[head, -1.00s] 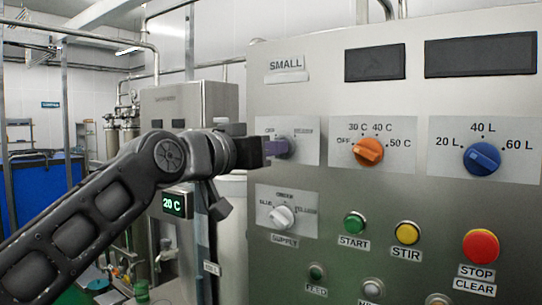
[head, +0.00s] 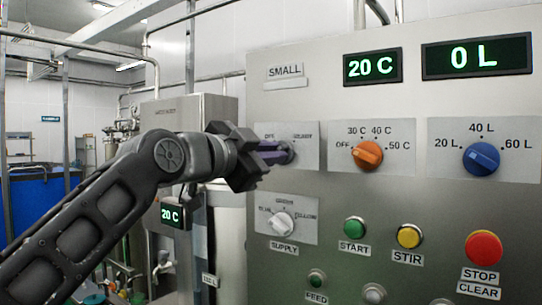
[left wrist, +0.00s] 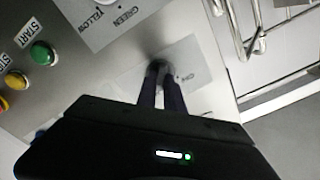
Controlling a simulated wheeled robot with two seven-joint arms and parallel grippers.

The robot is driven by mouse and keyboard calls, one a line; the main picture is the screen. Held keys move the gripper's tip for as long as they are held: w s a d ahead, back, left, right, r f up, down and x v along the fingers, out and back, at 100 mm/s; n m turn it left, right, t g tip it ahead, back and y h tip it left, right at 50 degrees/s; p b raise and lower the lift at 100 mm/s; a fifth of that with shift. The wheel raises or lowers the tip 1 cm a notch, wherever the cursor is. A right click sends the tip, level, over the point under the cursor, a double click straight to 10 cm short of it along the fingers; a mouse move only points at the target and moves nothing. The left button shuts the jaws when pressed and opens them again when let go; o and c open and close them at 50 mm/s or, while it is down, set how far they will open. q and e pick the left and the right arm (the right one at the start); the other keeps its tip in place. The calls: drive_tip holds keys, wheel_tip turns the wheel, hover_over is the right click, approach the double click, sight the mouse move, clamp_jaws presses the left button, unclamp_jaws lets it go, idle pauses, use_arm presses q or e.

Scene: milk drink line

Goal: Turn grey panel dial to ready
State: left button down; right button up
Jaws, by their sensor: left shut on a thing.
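The grey panel dial (head: 290,151) sits on a pale plate under the SMALL label, with OFF at its upper left and what looks like READY at its upper right. My left gripper (head: 278,153) reaches it from the left and is shut on it, its body rolled at an angle. The fingers hide most of the dial, so its exact pointing is hard to read. In the left wrist view the two fingers (left wrist: 161,90) close together on the dial (left wrist: 157,68). My right gripper is not in view.
To the right are an orange temperature dial (head: 367,155) and a blue volume dial (head: 481,158). Lit displays read 20 C (head: 373,67) and 0 L (head: 476,57). Below are a white supply dial (head: 281,223) and green START (head: 354,228), yellow STIR (head: 409,236) and red STOP (head: 483,249) buttons.

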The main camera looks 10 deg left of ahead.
use_arm(q)
drive_tip(key=shift+m, duration=0.3)
drive_tip(key=c, duration=1.5)
unclamp_jaws()
drive_tip(key=shift+o, duration=0.2)
drive_tip(key=shift+s, duration=0.1)
drive_tip(key=b+v, duration=0.2)
drive_tip(key=v, duration=0.5)
drive_tip(key=shift+s+b, duration=0.3)
